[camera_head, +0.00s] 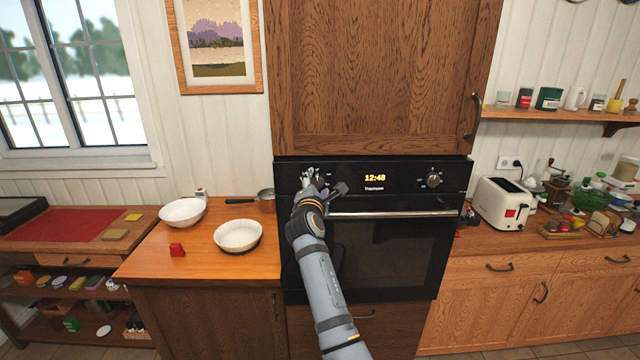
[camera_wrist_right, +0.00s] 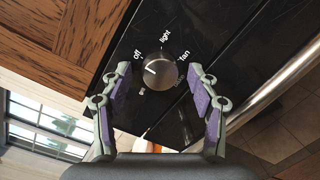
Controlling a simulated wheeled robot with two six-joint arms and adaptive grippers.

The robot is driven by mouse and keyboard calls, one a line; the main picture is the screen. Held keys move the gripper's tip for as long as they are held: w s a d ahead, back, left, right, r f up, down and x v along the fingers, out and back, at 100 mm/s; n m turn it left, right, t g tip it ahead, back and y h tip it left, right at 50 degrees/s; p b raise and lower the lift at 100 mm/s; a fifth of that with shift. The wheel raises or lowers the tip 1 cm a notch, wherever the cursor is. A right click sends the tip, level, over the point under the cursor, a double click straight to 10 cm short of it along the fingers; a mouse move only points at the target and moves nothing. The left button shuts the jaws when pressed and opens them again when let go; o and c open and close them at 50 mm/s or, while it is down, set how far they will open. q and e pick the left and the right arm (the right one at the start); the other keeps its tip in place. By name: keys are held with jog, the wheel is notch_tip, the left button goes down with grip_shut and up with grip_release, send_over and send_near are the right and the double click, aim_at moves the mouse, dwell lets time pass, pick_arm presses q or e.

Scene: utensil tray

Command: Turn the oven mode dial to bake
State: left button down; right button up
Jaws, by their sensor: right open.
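The oven (camera_head: 395,245) is black, with a lit clock reading 12:48 on its top panel.
A second knob (camera_head: 433,180) is at the panel's right end. The oven door handle (camera_head: 392,214) runs just below the panel, close to my right arm. A wooden cabinet (camera_head: 375,80) is above. Bowls (camera_head: 238,236) and a pan (camera_head: 265,199) stand on the left counter.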

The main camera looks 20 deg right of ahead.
jog(key=shift+c, duration=0.7)
jog(key=c, duration=1)
pick_arm(q)
jog(key=shift+s+a, duration=0.15)
jog(key=shift+s, duration=0.2)
pick_arm(e)
jog(key=shift+c, duration=0.2)
